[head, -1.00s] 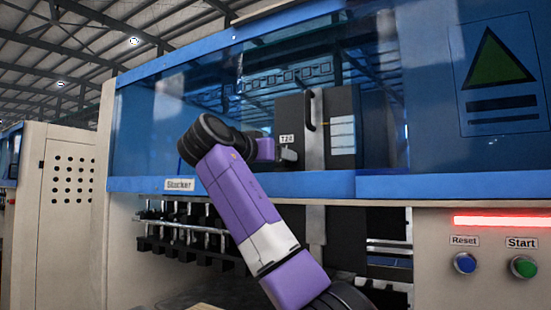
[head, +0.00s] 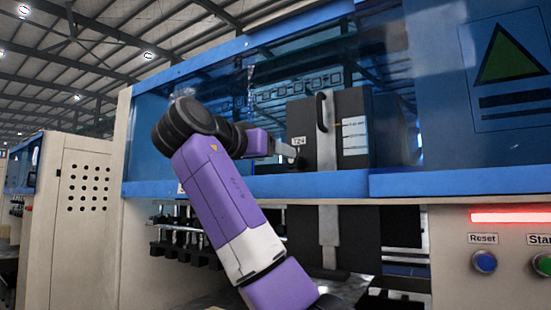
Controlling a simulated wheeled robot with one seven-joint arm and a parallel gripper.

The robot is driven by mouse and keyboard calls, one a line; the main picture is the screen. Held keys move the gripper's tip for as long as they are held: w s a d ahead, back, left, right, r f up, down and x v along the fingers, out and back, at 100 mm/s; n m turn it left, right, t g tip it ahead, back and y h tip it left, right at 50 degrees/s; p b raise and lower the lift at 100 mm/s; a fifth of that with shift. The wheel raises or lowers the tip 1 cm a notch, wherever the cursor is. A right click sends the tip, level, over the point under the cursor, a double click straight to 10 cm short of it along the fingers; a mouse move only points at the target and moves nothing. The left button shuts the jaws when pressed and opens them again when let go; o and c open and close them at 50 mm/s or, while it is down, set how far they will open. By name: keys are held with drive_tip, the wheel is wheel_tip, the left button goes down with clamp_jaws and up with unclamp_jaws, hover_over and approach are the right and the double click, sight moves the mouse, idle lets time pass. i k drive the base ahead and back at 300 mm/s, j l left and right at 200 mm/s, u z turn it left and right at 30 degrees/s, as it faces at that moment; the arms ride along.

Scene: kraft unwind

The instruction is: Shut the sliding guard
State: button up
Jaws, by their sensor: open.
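The guard is a blue-framed, blue-tinted clear panel across the machine front. Its left section (head: 225,95) has a bottom rail that meets a right section (head: 440,100), with a step where they join. I cannot tell which section slides. Below the rail the machine front is open to its inside. My gripper (head: 291,156) is at the end of my purple arm, in front of the left section, just above the rail. It is open and small in view, and I see nothing in it. Whether it touches the panel I cannot tell.
A dark box (head: 300,120) labelled T24 and a grey upright bar (head: 328,235) with a black handle stand behind the panel and rail. A dark rack (head: 180,248) shows below left. Blue Reset (head: 484,262) and green Start (head: 543,264) buttons sit under a red light (head: 510,216).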

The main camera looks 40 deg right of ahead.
sight(536, 178)
drive_tip(key=k, duration=1)
